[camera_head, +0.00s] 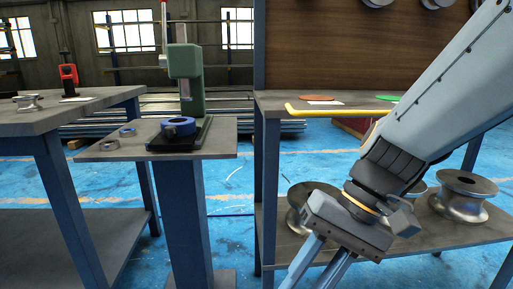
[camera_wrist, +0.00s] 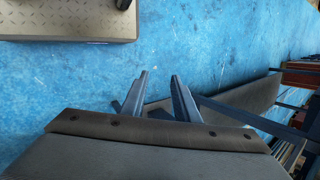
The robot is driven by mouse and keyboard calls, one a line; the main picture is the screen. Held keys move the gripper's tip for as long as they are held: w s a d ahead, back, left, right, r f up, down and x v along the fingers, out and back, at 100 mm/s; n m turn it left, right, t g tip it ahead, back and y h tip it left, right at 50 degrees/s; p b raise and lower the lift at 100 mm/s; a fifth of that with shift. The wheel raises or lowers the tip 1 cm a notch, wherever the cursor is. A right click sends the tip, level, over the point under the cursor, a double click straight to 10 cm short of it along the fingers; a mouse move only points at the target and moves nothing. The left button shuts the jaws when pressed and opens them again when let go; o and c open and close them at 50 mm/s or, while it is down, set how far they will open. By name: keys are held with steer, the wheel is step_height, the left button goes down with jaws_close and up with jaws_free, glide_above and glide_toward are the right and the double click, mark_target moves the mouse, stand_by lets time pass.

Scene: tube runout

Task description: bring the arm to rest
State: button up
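My arm (camera_head: 440,90) reaches in from the upper right of the head view and slants down to the left. My gripper (camera_head: 309,277) hangs at its end, low in the picture, in front of the wooden bench, and its fingertips run to the bottom edge. In the wrist view my gripper (camera_wrist: 160,77) shows two fingers with a gap between them. Nothing is held between them. Blue floor (camera_wrist: 225,40) shows beyond the fingers.
A pedestal (camera_head: 185,215) carries a green press (camera_head: 185,70) and a blue ring (camera_head: 178,126). A grey table (camera_head: 60,118) stands left.

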steer(key=shift+s+a+n+t+h, duration=1.3)
steer(key=shift+a+n+h, duration=0.7)
steer(key=shift+a+n, duration=1.85)
steer(key=d+r+m+h+p, duration=0.1)
steer(key=d+r+m+p, duration=0.2)
steer(key=d+r+p, duration=0.6)
steer(key=d+r+m+h+p, duration=0.1)
steer(key=d+r+m+p, duration=0.2)
steer(key=d+r+p, duration=0.7)
step_height(320, 180, up, 6)
steer(key=p, duration=1.6)
steer(key=shift+d+r+m, duration=0.15)
steer(key=shift+d+m, duration=0.15)
steer(key=shift+m, duration=0.05)
